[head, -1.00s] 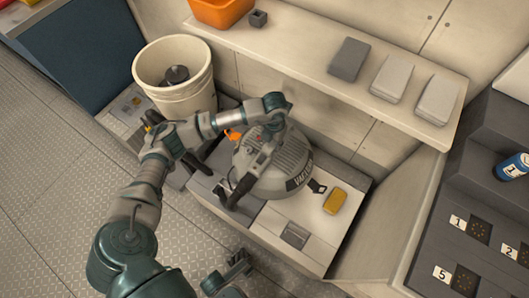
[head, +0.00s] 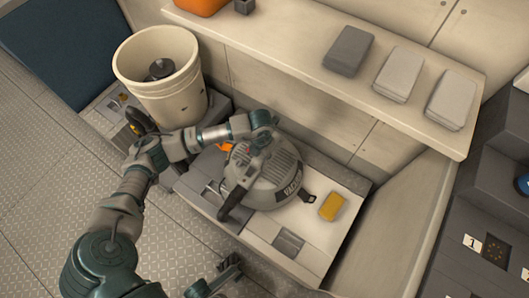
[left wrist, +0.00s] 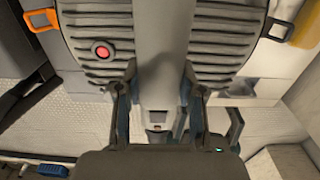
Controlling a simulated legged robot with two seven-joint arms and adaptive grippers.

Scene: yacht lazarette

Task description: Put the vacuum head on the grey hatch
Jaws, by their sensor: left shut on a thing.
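The vacuum head (head: 268,180) is a grey ribbed dome with a dark lettered band and orange and black latches. It is over the low bench, and whether it touches the surface I cannot tell. My left gripper (head: 258,148) is shut on its top handle; the left wrist view shows the fingers (left wrist: 158,95) either side of the grey handle (left wrist: 160,45), near a red button. A grey panel (head: 203,172), possibly the grey hatch, shows at the bench's left, partly hidden by my arm and the head. My right gripper (head: 228,272) seems to be at the bottom edge, apparently empty.
A cream bucket (head: 165,95) stands left of the bench. A shelf (head: 290,55) with several grey blocks runs behind. A numbered dark rack (head: 480,240) is at right.

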